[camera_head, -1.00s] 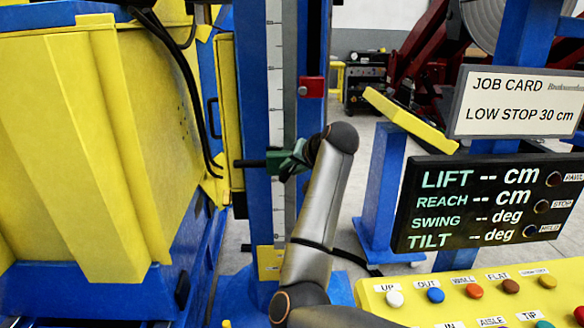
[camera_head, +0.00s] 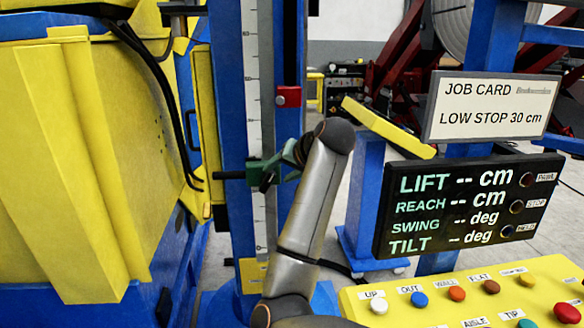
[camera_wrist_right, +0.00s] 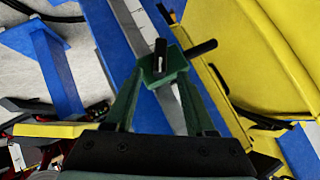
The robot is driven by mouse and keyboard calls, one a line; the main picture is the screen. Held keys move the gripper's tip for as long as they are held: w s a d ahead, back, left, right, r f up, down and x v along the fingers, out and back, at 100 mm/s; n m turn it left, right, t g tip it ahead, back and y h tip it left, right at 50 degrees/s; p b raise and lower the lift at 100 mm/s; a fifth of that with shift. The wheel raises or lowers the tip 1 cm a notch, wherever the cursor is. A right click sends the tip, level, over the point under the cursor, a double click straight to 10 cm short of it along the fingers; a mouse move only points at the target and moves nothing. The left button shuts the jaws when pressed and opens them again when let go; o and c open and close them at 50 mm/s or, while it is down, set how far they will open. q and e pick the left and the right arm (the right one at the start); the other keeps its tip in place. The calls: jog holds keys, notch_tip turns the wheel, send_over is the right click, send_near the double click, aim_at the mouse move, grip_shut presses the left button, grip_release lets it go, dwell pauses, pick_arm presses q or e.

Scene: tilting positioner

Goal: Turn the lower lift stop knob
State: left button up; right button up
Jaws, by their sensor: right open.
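A green block with black bars (camera_head: 262,172), which looks like the lower lift stop and its knob, sits on the scaled blue column in the head view. One black bar sticks out to the left. In the right wrist view the green block (camera_wrist_right: 158,72) lies between my right gripper's tips, with one dark pin standing up and a bar pointing right. My right gripper (camera_head: 290,160) is open around it; whether the fingers touch it I cannot tell. It shows best in the right wrist view (camera_wrist_right: 160,80). My left gripper is not in view.
A red block (camera_head: 288,96) sits higher on the column. A yellow machine body (camera_head: 60,170) stands close at left. At right are a job card (camera_head: 490,107) reading LOW STOP 30 cm, a display (camera_head: 465,208) with dashes, and a yellow button panel (camera_head: 450,305).

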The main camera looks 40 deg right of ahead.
jog(key=v, duration=0.7)
jog(key=shift+s+a, duration=0.1)
dwell(0.4)
